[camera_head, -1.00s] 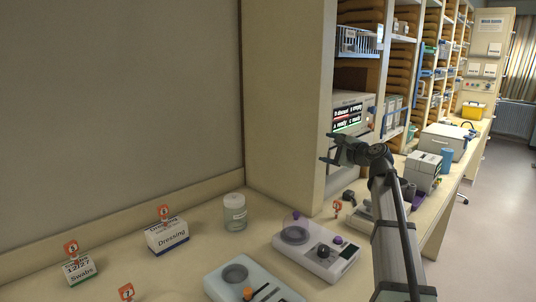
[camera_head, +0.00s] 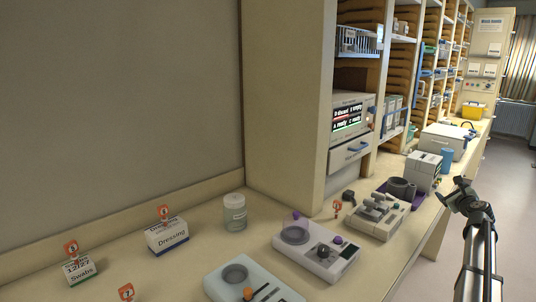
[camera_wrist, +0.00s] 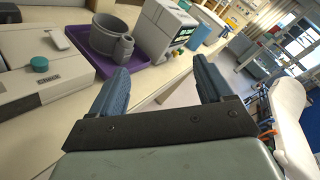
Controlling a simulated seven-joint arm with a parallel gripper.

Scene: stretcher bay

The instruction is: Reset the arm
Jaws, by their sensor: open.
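My gripper (camera_head: 457,195) is at the right of the head view, beyond the front edge of the counter and over the floor. My arm rises to it from the lower right. In the wrist view my gripper (camera_wrist: 165,88) shows two blue-grey fingers wide apart. Nothing is between them. The counter edge and the floor lie behind the fingers.
The counter (camera_head: 210,215) carries a Dressing box (camera_head: 167,236), a Swabs box (camera_head: 80,269), a lidded jar (camera_head: 235,212) and several devices. A purple tray (camera_wrist: 88,52) with grey cylinders lies near the counter edge. A white box-shaped device (camera_wrist: 163,30) stands beside it. The aisle floor (camera_head: 490,160) is clear.

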